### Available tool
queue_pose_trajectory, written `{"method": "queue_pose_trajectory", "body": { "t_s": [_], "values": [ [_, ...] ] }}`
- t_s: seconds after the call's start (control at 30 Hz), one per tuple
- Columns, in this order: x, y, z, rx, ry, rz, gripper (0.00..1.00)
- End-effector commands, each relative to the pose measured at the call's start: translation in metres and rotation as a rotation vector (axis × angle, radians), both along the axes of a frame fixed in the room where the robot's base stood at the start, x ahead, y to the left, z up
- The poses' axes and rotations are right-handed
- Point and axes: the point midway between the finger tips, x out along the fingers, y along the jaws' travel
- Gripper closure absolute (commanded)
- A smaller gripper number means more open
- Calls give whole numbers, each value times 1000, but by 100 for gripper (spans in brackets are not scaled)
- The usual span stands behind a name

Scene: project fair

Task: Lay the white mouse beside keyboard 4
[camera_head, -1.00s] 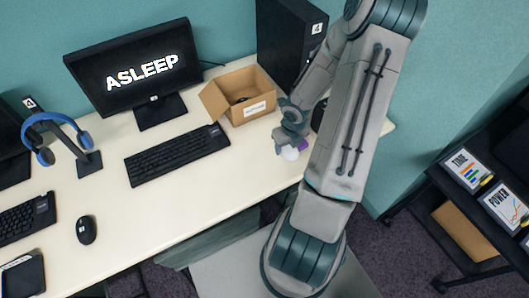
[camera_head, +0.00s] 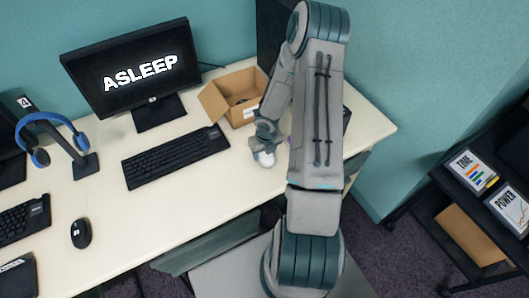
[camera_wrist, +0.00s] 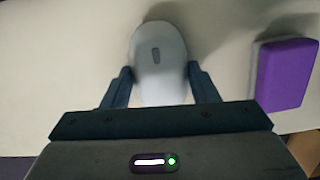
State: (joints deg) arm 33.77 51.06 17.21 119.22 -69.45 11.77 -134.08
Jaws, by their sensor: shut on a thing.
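The white mouse (camera_wrist: 160,60) is between the two fingers of my gripper (camera_wrist: 160,82) in the wrist view, and the gripper is shut on it. In the head view the mouse (camera_head: 265,159) shows just below my gripper (camera_head: 262,148), over the desk to the right of a black keyboard (camera_head: 175,157). I cannot tell whether the mouse touches the desk. This keyboard lies in front of the monitor reading ASLEEP (camera_head: 135,68); its number is too small to read.
A cardboard box (camera_head: 232,97) stands behind the gripper. A purple block (camera_wrist: 287,73) lies right of the mouse in the wrist view. A blue headset (camera_head: 48,122) on a stand, a black mouse (camera_head: 81,233) and another keyboard (camera_head: 24,216) are at left. The desk front (camera_head: 190,207) is clear.

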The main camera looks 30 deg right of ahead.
Motion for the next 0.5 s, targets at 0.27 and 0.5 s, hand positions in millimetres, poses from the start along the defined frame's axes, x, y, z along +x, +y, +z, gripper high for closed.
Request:
{"method": "queue_pose_trajectory", "body": {
  "t_s": [0.27, 0.5],
  "values": [
    [0, 0, -3, 0, 0, 0, 41],
    [0, 0, -2, 0, 0, 0, 24]
  ]
}}
